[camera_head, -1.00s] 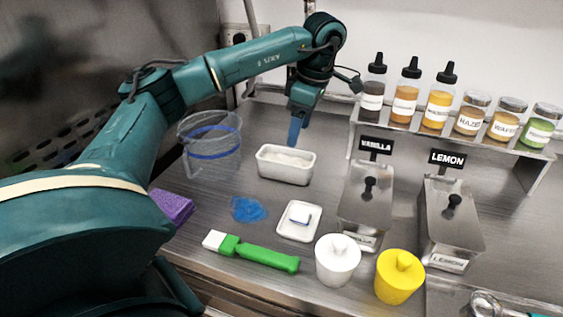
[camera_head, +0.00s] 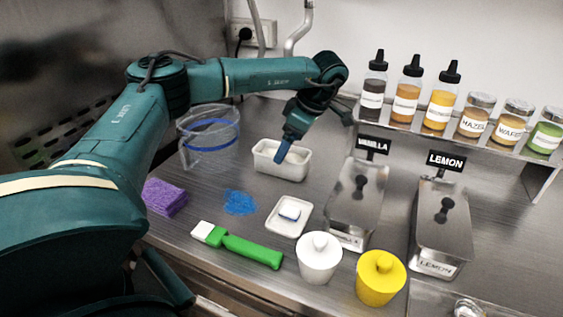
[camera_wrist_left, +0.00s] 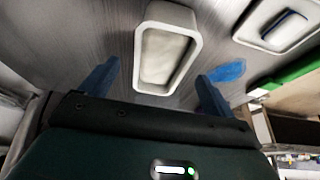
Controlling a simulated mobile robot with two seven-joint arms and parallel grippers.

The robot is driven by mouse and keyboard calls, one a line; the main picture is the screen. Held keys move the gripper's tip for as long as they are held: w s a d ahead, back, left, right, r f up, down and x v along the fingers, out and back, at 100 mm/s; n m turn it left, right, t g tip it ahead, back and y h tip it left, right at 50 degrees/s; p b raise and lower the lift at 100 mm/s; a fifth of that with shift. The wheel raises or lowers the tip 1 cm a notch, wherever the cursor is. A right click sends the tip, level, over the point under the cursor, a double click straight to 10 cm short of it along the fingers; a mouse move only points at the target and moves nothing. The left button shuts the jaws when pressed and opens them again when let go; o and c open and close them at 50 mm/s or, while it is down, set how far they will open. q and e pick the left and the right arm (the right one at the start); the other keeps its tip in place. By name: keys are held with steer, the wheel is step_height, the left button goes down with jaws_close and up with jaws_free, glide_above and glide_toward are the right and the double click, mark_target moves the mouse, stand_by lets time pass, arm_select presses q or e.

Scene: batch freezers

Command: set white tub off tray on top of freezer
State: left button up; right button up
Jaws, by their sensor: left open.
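A white rectangular tub (camera_head: 266,172) with pale contents stands on the metal worktop, left of the VANILLA container. My left gripper (camera_head: 281,156) is open just above it, its blue finger overlapping the tub in the head view. A small white tray (camera_head: 289,230) holding a small white-and-blue item lies nearer the front. A white lidded round pot (camera_head: 319,262) stands beside a yellow one (camera_head: 380,280). My right gripper is out of view.
A clear blue-banded jug (camera_head: 208,145) stands left of the tub. Blue spilled patch (camera_head: 240,202), purple sponge (camera_head: 165,197) and green-handled brush (camera_head: 240,247) lie in front. VANILLA (camera_head: 357,197) and LEMON (camera_head: 441,232) metal containers stand right, below a bottle shelf (camera_head: 455,138).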

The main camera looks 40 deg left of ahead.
arm_select(q)
steer(key=shift+p+x, duration=0.3)
steer(key=shift+x, duration=2.5)
steer(key=shift+s+a+r, duration=0.1)
steer(key=shift+c, duration=0.2)
steer(key=shift+r, duration=0.1)
steer(key=c, duration=1.3)
